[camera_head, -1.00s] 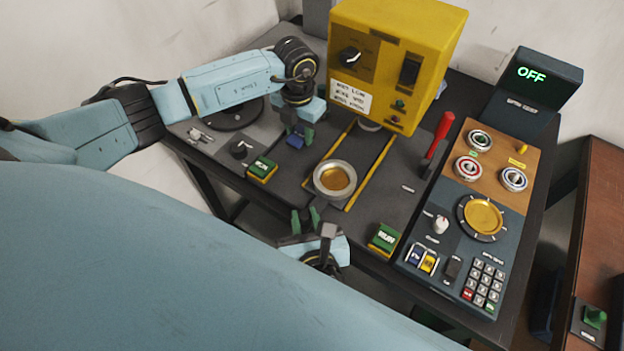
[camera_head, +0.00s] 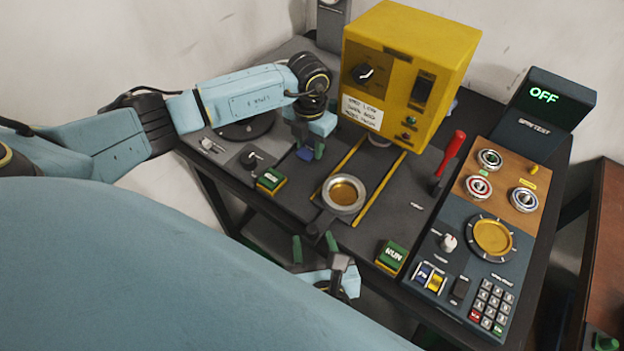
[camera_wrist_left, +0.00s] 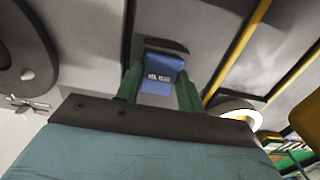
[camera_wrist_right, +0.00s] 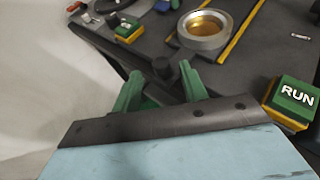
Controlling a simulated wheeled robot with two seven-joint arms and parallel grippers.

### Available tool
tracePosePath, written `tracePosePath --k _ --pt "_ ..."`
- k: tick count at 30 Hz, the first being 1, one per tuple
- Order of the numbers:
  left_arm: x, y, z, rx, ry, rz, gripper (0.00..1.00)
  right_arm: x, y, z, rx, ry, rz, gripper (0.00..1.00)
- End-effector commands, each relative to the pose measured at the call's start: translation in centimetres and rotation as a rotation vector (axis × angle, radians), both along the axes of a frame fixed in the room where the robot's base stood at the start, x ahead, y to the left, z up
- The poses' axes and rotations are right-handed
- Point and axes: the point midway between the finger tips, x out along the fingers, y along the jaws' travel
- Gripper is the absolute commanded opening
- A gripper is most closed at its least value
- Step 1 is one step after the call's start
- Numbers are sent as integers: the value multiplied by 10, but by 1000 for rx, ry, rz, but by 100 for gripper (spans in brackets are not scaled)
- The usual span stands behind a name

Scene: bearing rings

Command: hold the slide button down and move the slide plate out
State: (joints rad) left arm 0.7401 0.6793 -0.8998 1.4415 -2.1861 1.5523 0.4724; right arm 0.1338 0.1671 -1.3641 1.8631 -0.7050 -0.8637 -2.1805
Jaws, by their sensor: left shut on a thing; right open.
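The blue slide button (camera_head: 304,154) is on the grey bench top, left of the yellow rails. My left gripper (camera_head: 311,150) is shut on it from above; the left wrist view shows the blue button (camera_wrist_left: 160,75) between the green fingers. The slide plate (camera_head: 343,195), with a metal ring and brass dish, sits between the rails at the front. A dark knob (camera_wrist_right: 186,70) is at its front edge. My right gripper (camera_head: 314,243) is open and empty just in front of this knob, at the bench's front edge. Its fingers are spread in the right wrist view.
A yellow machine box (camera_head: 408,70) stands over the rails' far end. A green RUN button (camera_head: 392,256) is right of my right gripper, and another green button (camera_head: 271,180) is left of the plate. A red lever (camera_head: 452,150) and a dark panel with bearing rings (camera_head: 479,186) are at right.

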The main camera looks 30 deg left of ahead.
Motion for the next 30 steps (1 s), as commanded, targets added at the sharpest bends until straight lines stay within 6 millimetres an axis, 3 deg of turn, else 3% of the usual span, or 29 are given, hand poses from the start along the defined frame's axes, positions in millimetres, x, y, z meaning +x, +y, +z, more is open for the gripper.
tracePosePath --k 9,19,20,24,30 --pt "-1 -1 -2 -1 5 -1 16 -31 -26 16 1 2 1 43" --pt "-1 -1 -2 -1 4 -1 16 -34 -28 18 0 0 1 43" --pt "-1 -1 -2 -1 4 -1 42 -34 -28 18 0 0 1 43" --pt "-1 -1 -1 -1 3 -1 60 -34 -28 18 0 0 1 43" --pt "0 0 0 0 1 0 63 -33 -28 18 0 0 1 43"
